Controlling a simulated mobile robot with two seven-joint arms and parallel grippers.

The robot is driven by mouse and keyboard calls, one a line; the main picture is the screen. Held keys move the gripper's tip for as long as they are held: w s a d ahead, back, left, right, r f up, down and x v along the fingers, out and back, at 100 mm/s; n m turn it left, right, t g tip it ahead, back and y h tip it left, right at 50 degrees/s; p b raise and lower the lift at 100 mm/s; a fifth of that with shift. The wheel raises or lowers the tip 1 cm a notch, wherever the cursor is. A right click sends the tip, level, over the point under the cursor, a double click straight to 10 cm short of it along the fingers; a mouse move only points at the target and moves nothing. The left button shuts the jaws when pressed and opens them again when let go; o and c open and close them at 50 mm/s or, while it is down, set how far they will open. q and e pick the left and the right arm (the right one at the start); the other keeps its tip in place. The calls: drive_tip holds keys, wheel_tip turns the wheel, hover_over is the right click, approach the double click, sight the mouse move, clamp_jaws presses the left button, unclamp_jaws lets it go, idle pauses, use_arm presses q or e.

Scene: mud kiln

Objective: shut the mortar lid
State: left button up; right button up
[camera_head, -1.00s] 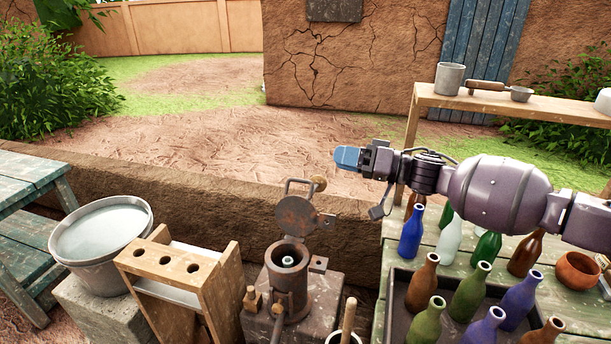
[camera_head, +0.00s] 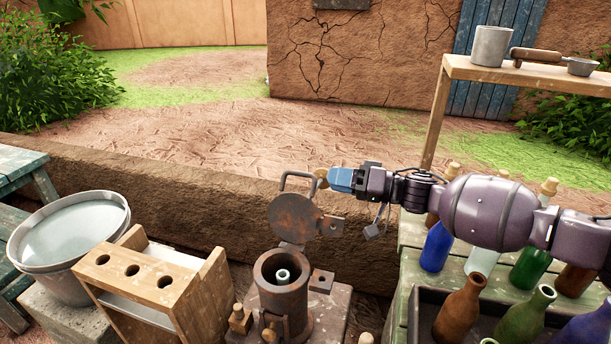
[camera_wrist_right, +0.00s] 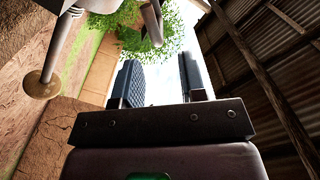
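The mortar (camera_head: 283,290) is a rusty metal cylinder with an open mouth and a pale post inside. Its round rusty lid (camera_head: 297,217) stands up, open, at the back of the rim. My left gripper is not in view.
A wooden rack (camera_head: 150,278) and a water basin (camera_head: 75,235) stand left of the mortar. Several bottles (camera_head: 461,308) stand on a green table at the right. A low earth wall (camera_head: 180,205) runs behind. A shelf (camera_head: 530,76) holds a metal cup.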

sight(305, 175)
drive_tip(key=a, duration=0.2)
drive_tip(key=w+a, duration=0.1)
drive_tip(key=a, duration=0.4)
drive_tip(key=shift+w+a+f+b, duration=0.1)
drive_tip(key=shift+w+a+b, duration=0.15)
drive_tip(key=shift+b, duration=0.15)
drive_tip(key=shift+c, duration=0.5)
clamp_jaws()
